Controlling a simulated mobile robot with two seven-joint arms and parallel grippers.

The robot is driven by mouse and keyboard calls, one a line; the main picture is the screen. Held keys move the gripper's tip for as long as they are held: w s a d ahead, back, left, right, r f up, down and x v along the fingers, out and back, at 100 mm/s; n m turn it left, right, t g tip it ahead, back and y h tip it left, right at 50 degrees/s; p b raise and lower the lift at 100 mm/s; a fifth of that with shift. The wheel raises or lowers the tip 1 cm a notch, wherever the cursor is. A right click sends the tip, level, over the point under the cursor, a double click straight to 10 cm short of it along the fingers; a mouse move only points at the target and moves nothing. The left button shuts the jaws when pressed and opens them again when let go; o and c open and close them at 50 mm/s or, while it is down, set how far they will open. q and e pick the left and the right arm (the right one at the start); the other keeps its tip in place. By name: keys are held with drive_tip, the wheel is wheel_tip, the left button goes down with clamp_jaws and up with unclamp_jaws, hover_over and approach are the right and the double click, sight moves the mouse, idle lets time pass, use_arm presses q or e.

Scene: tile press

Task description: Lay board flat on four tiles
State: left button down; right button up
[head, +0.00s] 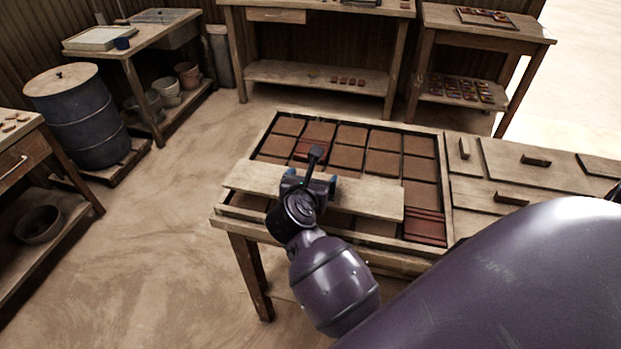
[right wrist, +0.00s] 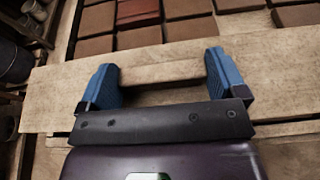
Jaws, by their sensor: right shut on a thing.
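A long pale wooden board (head: 368,199) lies across the near part of a framed tray of square brown tiles (head: 350,135). Its left end reaches past the tray's left rim (head: 258,138). My right gripper (head: 310,182) is over the board's middle, shut on its raised handle. In the right wrist view the blue fingers (right wrist: 163,82) stand at either end of the handle on the board (right wrist: 60,92). The board covers some of the near tiles; I cannot tell whether it touches them. My left gripper is not in view.
Several other boards with handles (head: 535,160) lie on the bench right of the tray. Reddish ribbed tiles (head: 424,226) sit at the tray's near right corner. My purple arm hides the lower right. Shelves and a blue barrel (head: 82,118) stand behind, with clear floor between.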

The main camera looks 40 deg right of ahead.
wheel_tip(320, 180, down, 2)
drive_tip(key=shift+f+b, duration=0.1)
drive_tip(key=shift+b, duration=0.5)
drive_tip(key=shift+f+b, duration=0.9)
drive_tip(key=shift+f, duration=0.65)
drive_tip(key=shift+f, duration=0.15)
drive_tip(key=shift+f, duration=0.15)
